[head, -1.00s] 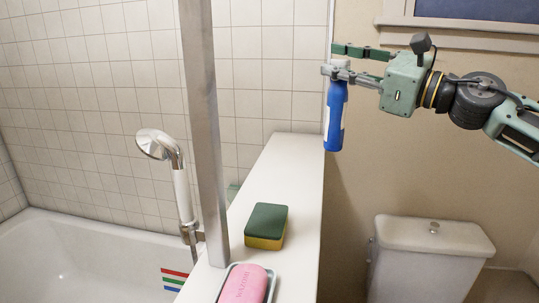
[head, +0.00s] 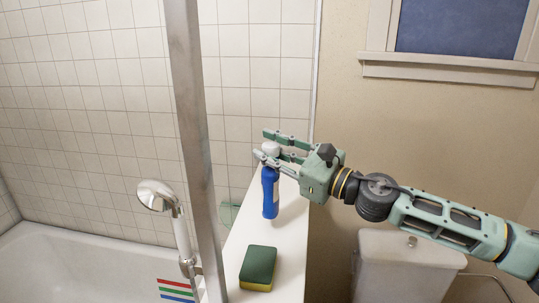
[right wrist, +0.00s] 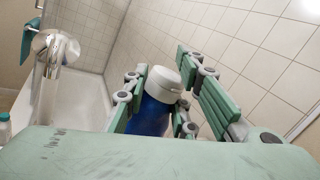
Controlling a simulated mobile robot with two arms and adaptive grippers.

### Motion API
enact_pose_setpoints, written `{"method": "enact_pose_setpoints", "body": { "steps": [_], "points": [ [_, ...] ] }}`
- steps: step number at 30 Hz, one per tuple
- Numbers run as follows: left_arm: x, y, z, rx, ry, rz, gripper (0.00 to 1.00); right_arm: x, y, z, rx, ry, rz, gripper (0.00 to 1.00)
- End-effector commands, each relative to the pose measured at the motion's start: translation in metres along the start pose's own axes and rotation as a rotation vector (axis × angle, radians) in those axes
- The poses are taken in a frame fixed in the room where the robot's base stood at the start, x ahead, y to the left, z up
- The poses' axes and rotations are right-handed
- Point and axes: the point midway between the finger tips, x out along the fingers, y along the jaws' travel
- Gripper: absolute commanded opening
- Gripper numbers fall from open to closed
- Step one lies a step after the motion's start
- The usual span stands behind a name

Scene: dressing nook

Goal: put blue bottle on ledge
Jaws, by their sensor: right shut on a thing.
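The blue bottle (head: 270,195) with a white cap is upright at the far part of the white ledge (head: 291,235), beside the tiled wall. My right gripper (head: 266,147) comes in from the right and is shut on the bottle near its cap. The bottle's base appears at the ledge surface; whether it touches or hovers slightly is hard to tell. In the right wrist view the bottle (right wrist: 153,112) sits between the fingers, its lower part hidden by my gripper body. My left gripper is not in view.
A green and yellow sponge (head: 258,268) lies on the ledge nearer to me. A metal post (head: 190,130) rises at the ledge's left, by the shower head (head: 157,195) and bathtub (head: 70,255). A toilet tank (head: 410,262) stands right. The ledge between sponge and bottle is clear.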

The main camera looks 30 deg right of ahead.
Motion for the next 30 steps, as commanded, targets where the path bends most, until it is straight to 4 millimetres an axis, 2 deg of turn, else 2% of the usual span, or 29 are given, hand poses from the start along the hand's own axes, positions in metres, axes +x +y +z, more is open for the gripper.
{"method": "enact_pose_setpoints", "body": {
  "steps": [2,12,26,27,30],
  "points": [
    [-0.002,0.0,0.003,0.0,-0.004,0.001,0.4,0.002,0.002,0.0,-0.001,-0.002,-0.001,0.0],
    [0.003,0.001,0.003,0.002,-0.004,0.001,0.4,-0.003,0.014,-0.033,0.004,0.0,-0.001,0.0],
    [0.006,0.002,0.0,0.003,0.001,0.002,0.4,-0.004,0.017,-0.041,-0.002,-0.001,-0.001,0.0],
    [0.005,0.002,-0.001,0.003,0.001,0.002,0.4,-0.004,0.016,-0.04,-0.001,0.0,0.0,0.28],
    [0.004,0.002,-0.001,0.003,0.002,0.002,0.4,-0.004,0.016,-0.04,-0.001,0.001,0.0,0.36]
  ]
}}
